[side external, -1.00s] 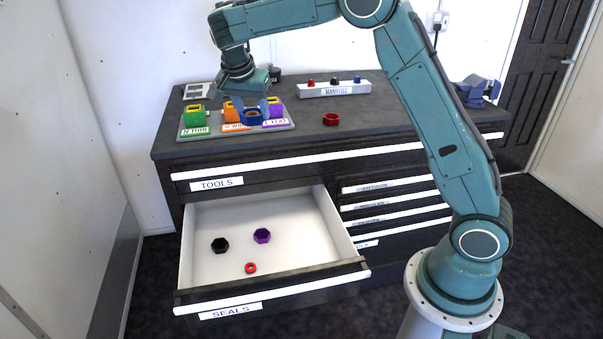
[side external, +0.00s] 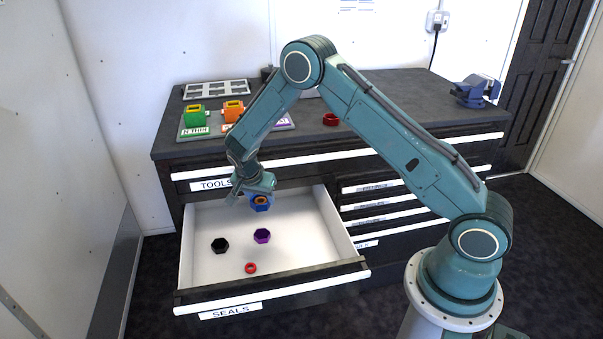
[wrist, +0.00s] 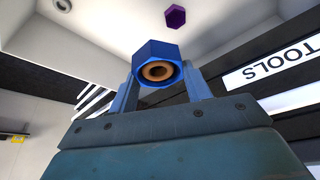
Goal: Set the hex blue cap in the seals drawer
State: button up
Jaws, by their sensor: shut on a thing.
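The hex blue cap (side external: 260,203) is in my gripper (side external: 252,198), over the back part of the open seals drawer (side external: 205,268). In the wrist view the blue cap (wrist: 158,64) sits between the two fingers, its open end with a tan ring inside facing the camera. My gripper (wrist: 160,88) is shut on it. The drawer holds a black hex cap (side external: 220,245), a purple hex cap (side external: 262,236) and a small red ring (side external: 251,268). The purple cap also shows in the wrist view (wrist: 175,16). The exact height of the blue cap above the drawer floor is hard to tell.
The tools drawer (side external: 330,156) above is shut, its front just behind my gripper. On the cabinet top are a board with green (side external: 195,116) and orange (side external: 233,110) blocks and a red ring (side external: 331,119). The drawer's left and front floor has free room.

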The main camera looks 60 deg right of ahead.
jog(key=shift+f, duration=1.6)
send_over(268, 255)
jog(key=a, duration=0.2)
jog(key=f, duration=1.6)
jog(key=shift+s+d, duration=0.2)
jog(key=shift+d, duration=0.05)
jog(key=shift+f, duration=0.1)
jog(key=shift+f, duration=1.85)
jog(key=shift+f, duration=0.1)
jog(key=o, duration=1)
